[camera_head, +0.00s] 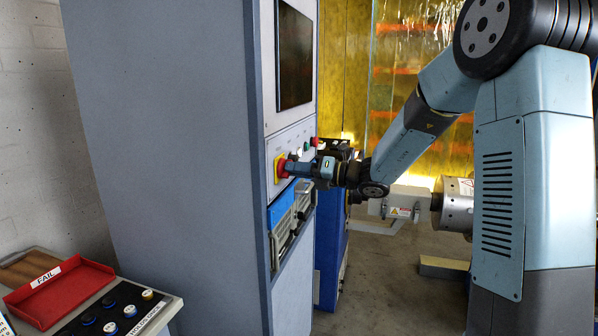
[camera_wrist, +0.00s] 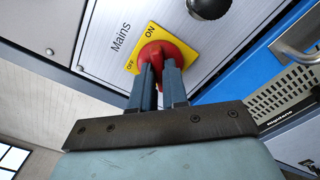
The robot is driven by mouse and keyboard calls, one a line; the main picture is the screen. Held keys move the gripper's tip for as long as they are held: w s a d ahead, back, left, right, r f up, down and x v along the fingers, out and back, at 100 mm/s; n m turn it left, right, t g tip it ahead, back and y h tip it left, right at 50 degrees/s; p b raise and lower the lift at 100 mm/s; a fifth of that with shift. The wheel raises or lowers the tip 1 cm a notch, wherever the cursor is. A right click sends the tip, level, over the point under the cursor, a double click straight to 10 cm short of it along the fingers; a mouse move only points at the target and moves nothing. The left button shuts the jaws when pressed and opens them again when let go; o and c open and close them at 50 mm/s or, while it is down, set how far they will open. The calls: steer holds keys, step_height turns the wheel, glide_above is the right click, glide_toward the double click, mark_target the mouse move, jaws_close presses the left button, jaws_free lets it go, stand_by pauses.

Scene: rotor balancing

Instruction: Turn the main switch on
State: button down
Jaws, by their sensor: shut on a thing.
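The main switch (camera_wrist: 168,50) is a red rotary knob on a yellow plate, with "ON" and "OFF" marked on the plate and "Mains" printed beside it. In the head view the main switch (camera_head: 280,170) sits on the front of the tall grey cabinet. My gripper (camera_wrist: 160,75) is at the knob, with its two fingers closed on the knob's handle. In the head view my gripper (camera_head: 287,168) reaches the switch from the right. The fingers hide part of the knob, and I cannot tell which mark it points to.
The grey cabinet (camera_head: 165,130) carries a dark screen (camera_head: 294,55) above the switch and a blue instrument (camera_head: 281,206) below it. A black knob (camera_wrist: 208,5) is near the switch. A red "FAIL" tray (camera_head: 60,290) lies on a bench at lower left.

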steer(key=shift+a, duration=0.15)
steer(key=c, duration=1.4)
jaws_free()
steer(key=shift+o, duration=1.3)
steer(key=shift+d, duration=0.2)
steer(key=v, duration=1.3)
steer(key=shift+d, duration=0.25)
steer(key=shift+s, duration=0.1)
